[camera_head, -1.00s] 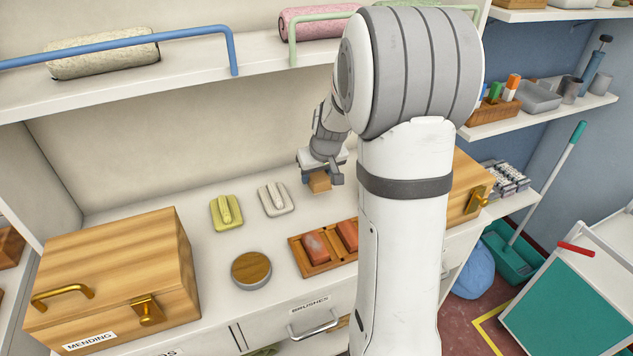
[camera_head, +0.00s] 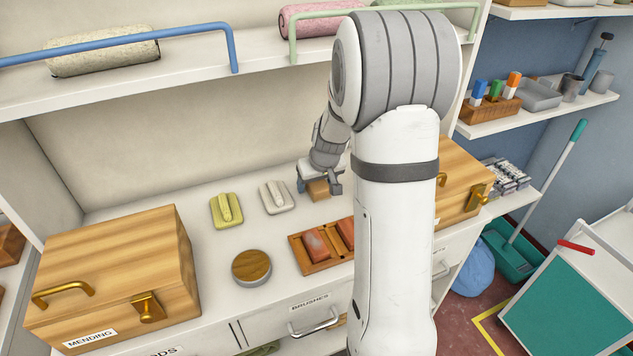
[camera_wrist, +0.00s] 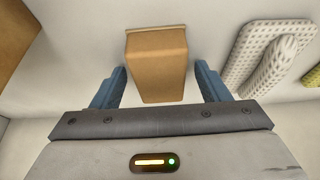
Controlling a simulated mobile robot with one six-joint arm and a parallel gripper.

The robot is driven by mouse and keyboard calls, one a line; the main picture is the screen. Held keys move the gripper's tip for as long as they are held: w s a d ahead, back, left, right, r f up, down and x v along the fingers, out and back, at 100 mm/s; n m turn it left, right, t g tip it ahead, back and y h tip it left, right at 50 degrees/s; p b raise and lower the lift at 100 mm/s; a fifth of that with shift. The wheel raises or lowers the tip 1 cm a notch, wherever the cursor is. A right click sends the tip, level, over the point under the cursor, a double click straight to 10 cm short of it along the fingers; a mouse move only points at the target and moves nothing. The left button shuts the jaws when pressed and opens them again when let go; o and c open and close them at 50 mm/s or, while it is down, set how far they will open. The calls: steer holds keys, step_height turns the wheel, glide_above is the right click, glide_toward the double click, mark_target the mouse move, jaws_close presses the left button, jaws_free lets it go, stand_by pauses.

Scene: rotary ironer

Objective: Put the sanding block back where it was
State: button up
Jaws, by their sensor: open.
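The sanding block (camera_head: 318,189), a tan block, stands on the white counter towards the back, right of the white holed pad. In the wrist view the block (camera_wrist: 158,62) lies between the two blue fingers, with a small gap on each side. My gripper (camera_head: 319,186) is open around the block, pointing down; it also shows in the wrist view (camera_wrist: 160,85). The block's underside is hidden.
Left of the block are a white pad (camera_head: 277,197) and a yellow pad (camera_head: 227,211). In front are a wooden tray (camera_head: 321,266) with reddish bars and a round wood-topped tin (camera_head: 251,267). Wooden boxes stand left (camera_head: 110,270) and right (camera_head: 462,180). A shelf (camera_head: 120,92) overhangs the counter.

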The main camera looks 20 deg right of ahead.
steer(key=shift+r, duration=0.1)
steer(key=shift+r, duration=0.25)
steer(key=v, duration=1.1)
steer(key=s+a, duration=0.4)
steer(key=s, duration=0.3)
steer(key=s+a+g, duration=0.1)
steer(key=s+a, duration=0.2)
steer(key=s, duration=0.5)
steer(key=s+a+r, duration=0.1)
steer(key=s+a, duration=0.3)
steer(key=s, duration=0.3)
steer(key=shift+s+a+g, duration=0.2)
steer(key=shift+a+g, duration=0.1)
steer(key=shift+g, duration=0.1)
